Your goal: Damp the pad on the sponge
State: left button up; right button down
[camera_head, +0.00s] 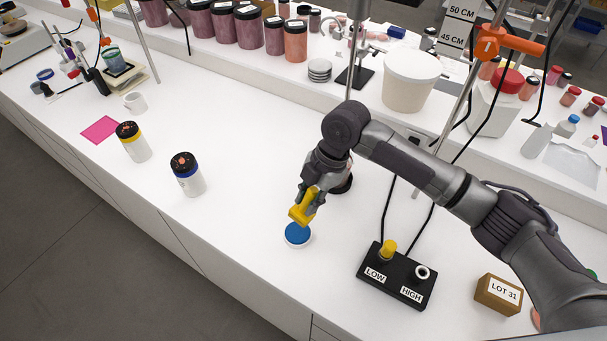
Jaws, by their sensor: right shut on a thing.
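My right gripper (313,193) is shut on a yellow block-like thing (301,213), which seems to be the pad or its holder. The gripper points down, and the yellow thing is tilted in its fingers. Its lower end is at the far edge of a round blue sponge (297,234) in a low white dish. I cannot tell whether the two touch. The underside of the yellow thing is hidden. My left gripper is not in view.
A black LOW/HIGH box (396,276) with a yellow knob stands right of the sponge. A LOT 31 box (498,294) is further right. A blue-banded jar (188,176), a yellow-banded jar (133,143) and a pink sheet (101,130) are left. The counter between is clear.

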aim_at(305, 209)
jog(key=shift+w+a+f+n+g, duration=0.1)
jog(key=shift+w+a+n+g, duration=0.3)
jog(key=shift+n, duration=0.3)
jog(key=shift+s+f, duration=0.1)
jog(key=shift+f, duration=0.05)
jog(key=shift+s+f+b, duration=0.1)
jog(key=shift+f+b, duration=0.15)
jog(key=shift+b, duration=0.25)
notch_tip(305, 209, down, 4)
jog(key=b, duration=0.3)
jog(key=shift+r, duration=0.15)
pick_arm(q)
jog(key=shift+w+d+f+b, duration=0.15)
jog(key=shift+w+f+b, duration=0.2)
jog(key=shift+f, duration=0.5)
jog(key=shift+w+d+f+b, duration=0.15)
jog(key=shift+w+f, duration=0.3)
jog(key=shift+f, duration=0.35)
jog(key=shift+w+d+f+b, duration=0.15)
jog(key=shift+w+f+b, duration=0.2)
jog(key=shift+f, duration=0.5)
pick_arm(e)
jog(key=shift+f, duration=0.6)
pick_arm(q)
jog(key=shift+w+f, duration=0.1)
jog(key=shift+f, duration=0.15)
pick_arm(e)
jog(key=shift+f, duration=0.5)
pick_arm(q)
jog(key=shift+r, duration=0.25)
